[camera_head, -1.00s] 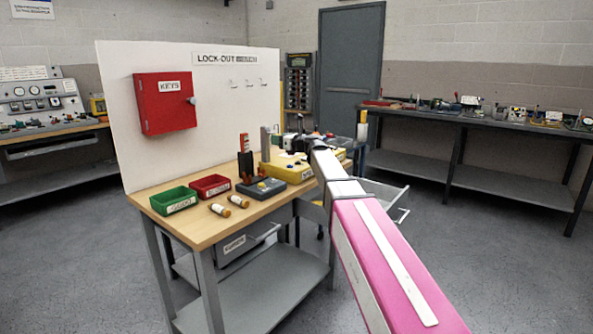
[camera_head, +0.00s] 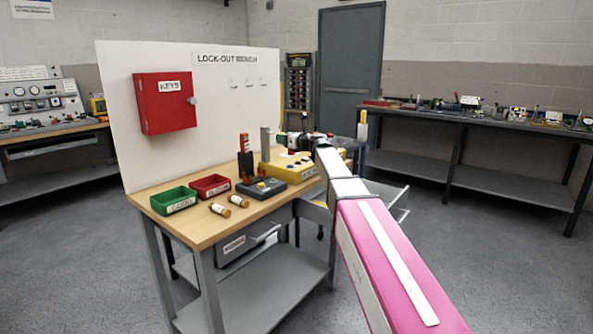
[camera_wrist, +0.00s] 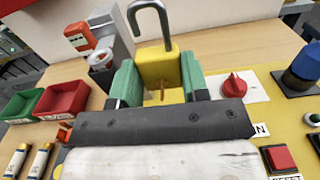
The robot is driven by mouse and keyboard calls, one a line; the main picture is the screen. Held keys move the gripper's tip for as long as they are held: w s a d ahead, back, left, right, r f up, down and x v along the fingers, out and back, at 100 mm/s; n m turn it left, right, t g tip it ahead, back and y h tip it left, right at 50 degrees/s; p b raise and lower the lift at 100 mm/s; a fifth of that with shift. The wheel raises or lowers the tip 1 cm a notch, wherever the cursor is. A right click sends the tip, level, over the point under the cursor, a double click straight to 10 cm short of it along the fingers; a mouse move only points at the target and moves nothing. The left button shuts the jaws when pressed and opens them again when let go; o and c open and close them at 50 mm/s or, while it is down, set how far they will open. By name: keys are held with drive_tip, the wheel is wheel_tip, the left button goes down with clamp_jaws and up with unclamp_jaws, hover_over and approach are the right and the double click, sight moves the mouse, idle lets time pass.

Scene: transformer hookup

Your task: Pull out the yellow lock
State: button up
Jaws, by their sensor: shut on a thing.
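The yellow lock (camera_wrist: 158,66) is a small yellow padlock with a grey U-shaped shackle (camera_wrist: 149,18). The shackle's left leg seems to end free, above the body. My gripper (camera_wrist: 160,80) is shut on the lock, with a green pad on each side of its body. A thin brass-coloured piece shows on the lock's near face. In the head view my gripper (camera_head: 284,140) is small, above the back of the yellow box (camera_head: 290,171), and the lock is hard to make out there. The wrist view cannot show whether the lock touches anything below.
A red knob (camera_wrist: 234,86) on a white plate is close right of the gripper. A blue-topped part (camera_wrist: 304,64) and a red button (camera_wrist: 281,158) are farther right. Green (camera_head: 173,200) and red (camera_head: 211,186) bins stand at the bench's left. The bench front (camera_head: 205,226) has some clear wood.

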drive_tip(key=shift+s, duration=0.1)
drive_tip(key=shift+v, duration=2.45)
